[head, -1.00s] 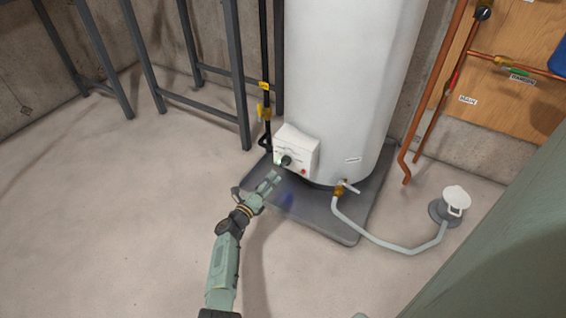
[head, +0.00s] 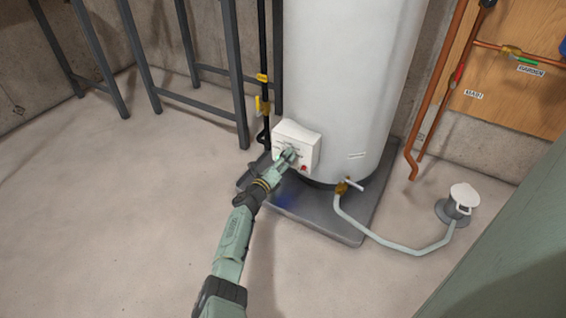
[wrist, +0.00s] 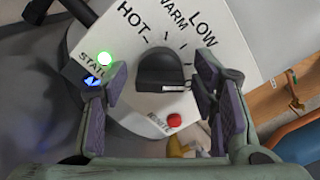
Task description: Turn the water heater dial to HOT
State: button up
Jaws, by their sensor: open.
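The water heater (head: 350,70) is a tall white tank with a white control box (head: 305,138) low on its front. In the wrist view the black dial (wrist: 164,69) sits on the box face, with the HOT label (wrist: 133,19) at upper left, then WARM and LOW to the right. In the wrist view, the fingers of my gripper (wrist: 160,80) stand on either side of the dial, with gaps showing.
A green status light (wrist: 105,58) and a red button (wrist: 174,121) are close to the fingers. A drain valve (head: 343,187) with a hose is to the right. The floor at left is clear.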

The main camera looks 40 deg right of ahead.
jog(key=shift+c, duration=0.3)
jog(key=c, duration=1.1)
